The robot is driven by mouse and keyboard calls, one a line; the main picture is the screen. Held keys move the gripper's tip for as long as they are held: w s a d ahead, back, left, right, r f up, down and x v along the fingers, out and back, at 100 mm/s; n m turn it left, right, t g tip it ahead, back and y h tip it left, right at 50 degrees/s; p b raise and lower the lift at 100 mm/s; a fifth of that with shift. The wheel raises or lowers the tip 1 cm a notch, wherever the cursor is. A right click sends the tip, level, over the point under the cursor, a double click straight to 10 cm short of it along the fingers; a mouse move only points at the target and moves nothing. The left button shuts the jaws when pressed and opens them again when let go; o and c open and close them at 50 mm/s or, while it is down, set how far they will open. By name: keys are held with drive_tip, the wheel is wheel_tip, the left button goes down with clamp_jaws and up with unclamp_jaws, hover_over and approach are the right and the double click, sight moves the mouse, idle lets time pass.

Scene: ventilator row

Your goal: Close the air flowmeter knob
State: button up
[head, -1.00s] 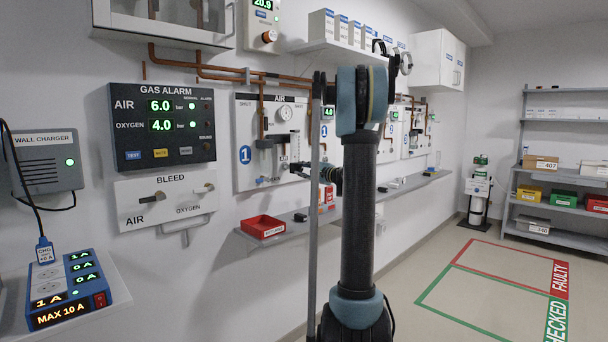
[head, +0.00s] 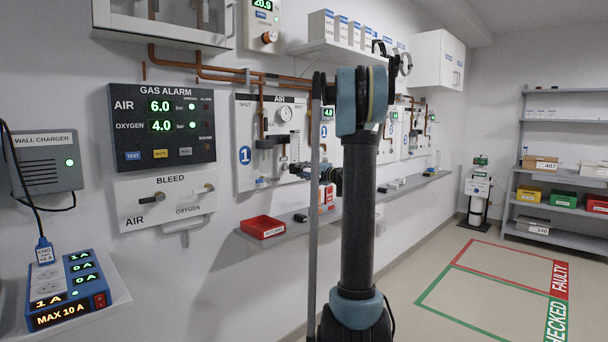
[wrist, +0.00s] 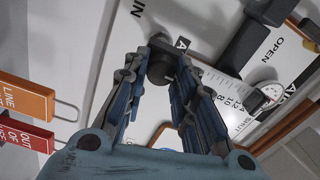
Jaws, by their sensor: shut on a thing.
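The air flowmeter knob (wrist: 160,62) is a dark round knob in the wrist view, beside the flowmeter's white scale (wrist: 226,90). My gripper (wrist: 160,74) has its two fingers on either side of the knob and is shut on it. The fingertips partly cover the knob's sides. In the head view, my gripper (head: 300,170) reaches the right side of the white AIR panel (head: 246,178), at the foot of the flowmeter tube (head: 294,147). The knob is hidden there by the gripper.
A pressure gauge (wrist: 272,92) and dark valve parts (wrist: 243,46) sit close by on the panel. Orange (wrist: 22,98) and red (wrist: 25,132) tags show at left. The floor at right is open.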

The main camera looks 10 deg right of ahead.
drive_tip(key=shift+f, duration=0.15)
drive_tip(key=o, duration=1.1)
drive_tip(key=shift+d, duration=0.1)
drive_tip(key=v, duration=1.1)
drive_tip(key=shift+s+d, duration=0.2)
drive_tip(key=shift+s, duration=0.15)
drive_tip(key=shift+a, duration=0.1)
